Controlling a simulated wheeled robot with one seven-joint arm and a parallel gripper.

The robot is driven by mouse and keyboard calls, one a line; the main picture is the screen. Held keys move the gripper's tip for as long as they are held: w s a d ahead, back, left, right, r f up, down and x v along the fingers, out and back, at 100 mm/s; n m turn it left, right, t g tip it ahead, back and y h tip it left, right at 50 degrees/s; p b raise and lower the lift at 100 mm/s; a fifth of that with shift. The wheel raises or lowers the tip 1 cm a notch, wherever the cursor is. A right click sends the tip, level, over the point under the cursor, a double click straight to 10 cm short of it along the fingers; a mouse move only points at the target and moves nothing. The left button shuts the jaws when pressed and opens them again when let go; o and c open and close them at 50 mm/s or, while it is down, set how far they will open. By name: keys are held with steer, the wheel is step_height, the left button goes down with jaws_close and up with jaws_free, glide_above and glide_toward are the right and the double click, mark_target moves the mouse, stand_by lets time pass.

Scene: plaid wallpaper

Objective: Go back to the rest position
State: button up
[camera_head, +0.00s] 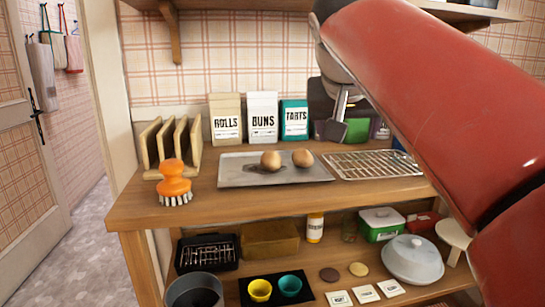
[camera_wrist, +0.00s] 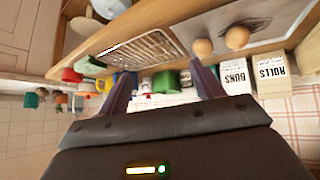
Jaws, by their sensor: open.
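The grey baking tray (camera_head: 235,177) holds two round brown buns (camera_head: 270,160), which also show in the wrist view (camera_wrist: 203,47). My arm hides part of the counter's right side.
Bags marked ROLLS (camera_head: 226,125), BUNS (camera_head: 262,125) and TARTS (camera_head: 294,122) stand along the wall. A wire rack (camera_head: 375,165), a wooden slotted rack (camera_head: 172,148) and an orange brush (camera_head: 174,182) are on the counter. A shelf bracket (camera_head: 172,30) juts out above.

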steer(key=s+d+f+y, duration=0.1)
steer(key=s+f, duration=0.5)
steer(key=f, duration=0.4)
steer(key=s+d+f+n+g+y, duration=0.1)
steer(key=s+f, duration=0.5)
steer(key=f, duration=0.4)
steer(key=s+d+f+n+g, duration=0.1)
steer(key=s+f, duration=0.5)
steer(key=f, duration=0.5)
steer(key=shift+s+y, duration=0.4)
